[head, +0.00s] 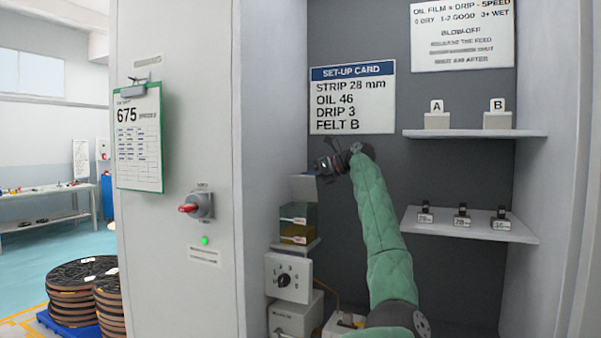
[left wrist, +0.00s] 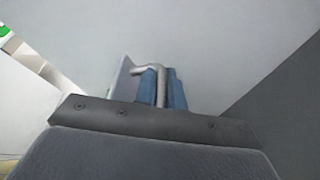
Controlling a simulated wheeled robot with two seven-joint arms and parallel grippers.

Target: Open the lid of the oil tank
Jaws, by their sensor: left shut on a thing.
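The oil tank (head: 297,214) appears as a small dark green and amber box with labels on the left wall of the bay. Its pale grey lid (head: 303,187) stands tilted up above it. My left gripper (head: 326,166) is beside the lid at the upper right, at the end of the green-sleeved arm. In the left wrist view, the blue fingers (left wrist: 163,88) are closed around a grey bent handle (left wrist: 150,68), with the edge of the lid plate (left wrist: 122,78) just left of them. My right gripper is in neither view.
A dial box (head: 288,277) is below the tank. Shelves (head: 475,133) with blocks A and B, and a lower shelf (head: 470,225) with small labelled pieces, are at right. A cabinet side with a red-handled switch (head: 198,206) is at left. The back wall holds a set-up card (head: 352,98).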

